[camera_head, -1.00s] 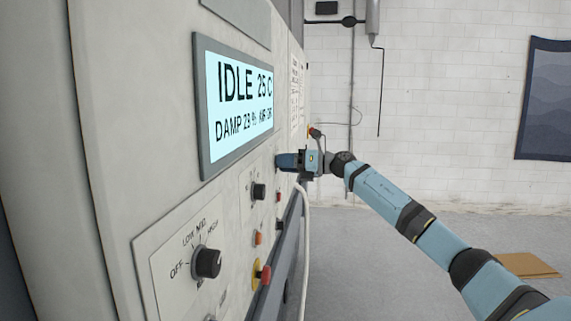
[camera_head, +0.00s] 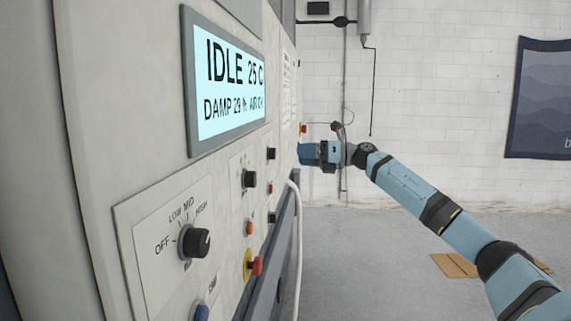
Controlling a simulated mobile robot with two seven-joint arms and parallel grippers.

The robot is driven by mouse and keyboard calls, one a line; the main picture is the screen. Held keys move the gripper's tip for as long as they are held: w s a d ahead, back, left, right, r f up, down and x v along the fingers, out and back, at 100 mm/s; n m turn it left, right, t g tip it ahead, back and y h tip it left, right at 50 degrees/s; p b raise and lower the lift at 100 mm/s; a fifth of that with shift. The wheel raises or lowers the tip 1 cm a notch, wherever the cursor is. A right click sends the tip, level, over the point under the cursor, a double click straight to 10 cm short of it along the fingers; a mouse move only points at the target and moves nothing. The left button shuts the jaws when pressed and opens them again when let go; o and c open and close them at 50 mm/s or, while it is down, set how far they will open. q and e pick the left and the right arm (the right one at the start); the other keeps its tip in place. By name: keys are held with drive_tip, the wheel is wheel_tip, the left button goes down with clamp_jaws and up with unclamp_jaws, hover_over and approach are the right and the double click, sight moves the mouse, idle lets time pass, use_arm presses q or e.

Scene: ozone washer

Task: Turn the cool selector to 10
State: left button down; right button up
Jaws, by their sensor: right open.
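The machine's front panel (camera_head: 128,205) runs along the left. A large black knob (camera_head: 195,241) stands near me, with OFF, LOW, MID and HIGH marks around it. A smaller black knob (camera_head: 249,179) is further along, with markings too small to read. A third black knob (camera_head: 271,153) is further still. I cannot tell by label which is the cool selector. My right gripper (camera_head: 303,153) is open and empty, just right of the third knob in the picture, apart from it and pointing toward the panel. My left gripper is not in view.
A display (camera_head: 228,85) reads IDLE 25 C. A white hose (camera_head: 298,240) hangs beside the panel. The floor to the right is mostly clear; cardboard (camera_head: 455,265) lies there.

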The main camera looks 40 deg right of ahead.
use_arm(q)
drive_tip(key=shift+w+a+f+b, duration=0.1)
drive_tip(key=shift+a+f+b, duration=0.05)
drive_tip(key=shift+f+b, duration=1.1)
use_arm(e)
drive_tip(key=shift+v, duration=2.9)
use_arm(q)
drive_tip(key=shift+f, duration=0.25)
